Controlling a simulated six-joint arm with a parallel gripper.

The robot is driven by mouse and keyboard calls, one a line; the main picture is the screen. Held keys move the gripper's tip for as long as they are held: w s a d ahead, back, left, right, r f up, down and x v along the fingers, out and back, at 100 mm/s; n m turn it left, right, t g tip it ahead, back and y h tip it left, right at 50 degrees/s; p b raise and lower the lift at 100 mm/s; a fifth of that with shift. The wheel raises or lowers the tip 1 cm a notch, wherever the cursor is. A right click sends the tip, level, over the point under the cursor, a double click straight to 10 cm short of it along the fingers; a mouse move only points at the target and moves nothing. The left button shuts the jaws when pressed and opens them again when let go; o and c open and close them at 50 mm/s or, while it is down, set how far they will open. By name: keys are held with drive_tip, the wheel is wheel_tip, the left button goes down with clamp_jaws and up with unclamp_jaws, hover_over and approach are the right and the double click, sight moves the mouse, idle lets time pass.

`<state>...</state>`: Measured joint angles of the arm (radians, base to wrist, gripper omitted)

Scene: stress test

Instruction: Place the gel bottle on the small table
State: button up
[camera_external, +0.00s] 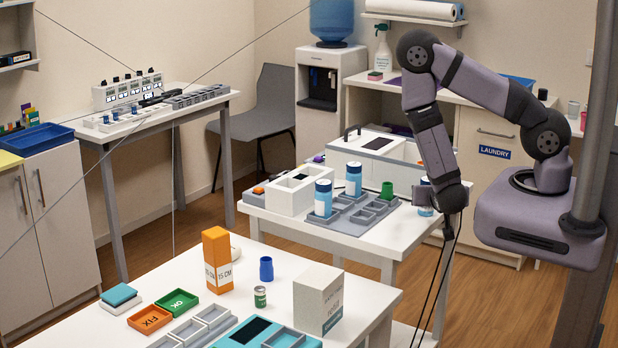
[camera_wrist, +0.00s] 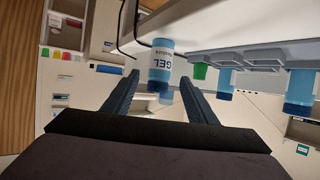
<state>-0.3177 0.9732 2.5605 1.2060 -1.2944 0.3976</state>
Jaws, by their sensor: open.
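The gel bottle (camera_wrist: 161,62), light blue with a white GEL label, appears upside down between my finger tips in the wrist view. In the external view a blue and white bottle (camera_external: 424,210) shows partly behind my arm, at the right end of the white middle table (camera_external: 385,243). The gripper is open, and I see no finger closed on the bottle. Which table is the small table is not marked.
Two similar bottles (camera_external: 323,198) (camera_external: 354,179) stand in a grey compartment tray (camera_external: 346,226), with a green cup (camera_external: 387,191) nearby. A white case (camera_external: 370,145) stands behind. The front table holds an orange box (camera_external: 217,260), a white box (camera_external: 318,298) and trays.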

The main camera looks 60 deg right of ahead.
drive_tip(key=shift+s+a+r, duration=0.15)
drive_tip(key=shift+a, duration=0.1)
drive_tip(key=shift+a+f, duration=0.2)
drive_tip(key=shift+f, duration=0.05)
drive_tip(key=w+a+f+y, duration=0.1)
drive_tip(key=a+y, duration=0.1)
drive_tip(key=w+a+f+y, duration=0.1)
drive_tip(key=a, duration=0.1)
drive_tip(key=w+a+f+n+g+y, duration=0.1)
drive_tip(key=w+a+y, duration=0.1)
drive_tip(key=a, duration=0.1)
drive_tip(key=shift+y, duration=0.3)
drive_tip(key=a+n+y, duration=0.1)
drive_tip(key=a, duration=0.1)
drive_tip(key=a+r+n+y, duration=0.1)
drive_tip(key=a+y, duration=0.1)
drive_tip(key=a, duration=0.1)
drive_tip(key=a+r+n+g+y, duration=0.1)
drive_tip(key=a, duration=0.1)
drive_tip(key=shift+w+a+r, duration=0.2)
drive_tip(key=shift+w+a, duration=0.05)
drive_tip(key=shift+w, duration=0.15)
drive_tip(key=s+d+r+n+g+y, duration=0.1)
drive_tip(key=s+r+n+g, duration=0.4)
drive_tip(key=s+r, duration=0.5)
drive_tip(key=s+n, duration=0.2)
drive_tip(key=shift+d+r+n+y, duration=0.2)
drive_tip(key=shift+r+n+y, duration=0.15)
drive_tip(key=shift+n+y, duration=0.05)
